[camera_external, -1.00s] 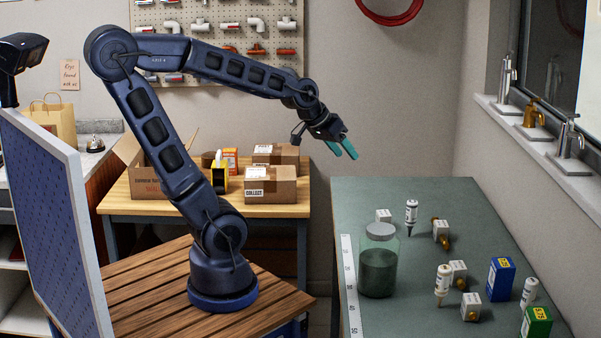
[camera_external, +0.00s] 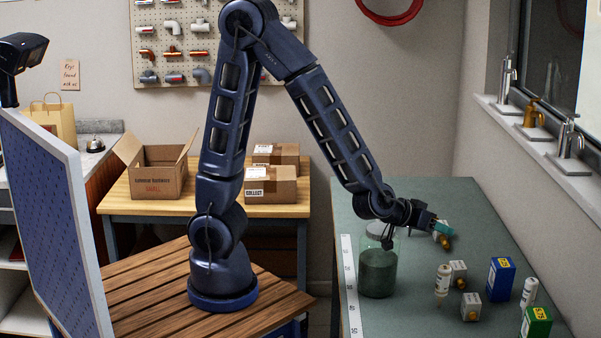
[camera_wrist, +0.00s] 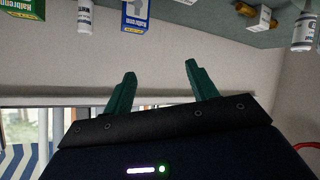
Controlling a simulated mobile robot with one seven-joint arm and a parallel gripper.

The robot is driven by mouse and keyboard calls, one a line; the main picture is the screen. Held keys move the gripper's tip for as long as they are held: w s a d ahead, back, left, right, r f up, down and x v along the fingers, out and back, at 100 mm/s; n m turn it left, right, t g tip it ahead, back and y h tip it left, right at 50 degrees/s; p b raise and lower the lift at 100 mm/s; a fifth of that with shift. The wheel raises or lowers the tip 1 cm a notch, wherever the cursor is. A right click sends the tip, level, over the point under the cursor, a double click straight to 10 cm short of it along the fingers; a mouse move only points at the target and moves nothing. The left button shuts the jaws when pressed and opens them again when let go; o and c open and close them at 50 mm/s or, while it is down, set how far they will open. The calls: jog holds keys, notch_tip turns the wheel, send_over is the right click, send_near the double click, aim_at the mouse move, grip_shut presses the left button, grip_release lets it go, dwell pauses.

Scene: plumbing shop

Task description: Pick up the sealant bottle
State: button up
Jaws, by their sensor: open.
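The bottle at the back is now hidden by my arm. My gripper (camera_external: 443,230) is over the back part of the table, right of the glass jar. In the wrist view its green fingers (camera_wrist: 160,72) are apart and empty, with one bottle (camera_wrist: 86,14) at top left and another bottle (camera_wrist: 304,32) at top right.
A blue box (camera_external: 500,279), a green box (camera_external: 537,322) and small white boxes with brass fittings (camera_external: 470,306) crowd the table's right half. A wall and taps on a sill (camera_external: 568,140) bound the right side.

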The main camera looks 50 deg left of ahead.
aim_at(440, 272)
jog(key=s+d+f+t+y, duration=0.35)
jog(key=s+f, duration=0.45)
jog(key=s, duration=0.3)
jog(key=shift+m+h, duration=0.4)
jog(key=shift+h, duration=0.05)
jog(key=x, duration=0.5)
jog(key=shift+w+f, duration=0.25)
jog(key=shift+a+x, duration=0.1)
jog(key=shift+x, duration=1.2)
jog(key=shift+a+x, duration=0.15)
jog(key=shift+x, duration=1.15)
jog(key=shift+w+r, duration=0.1)
jog(key=c, duration=1.1)
jog(key=shift+r, duration=0.15)
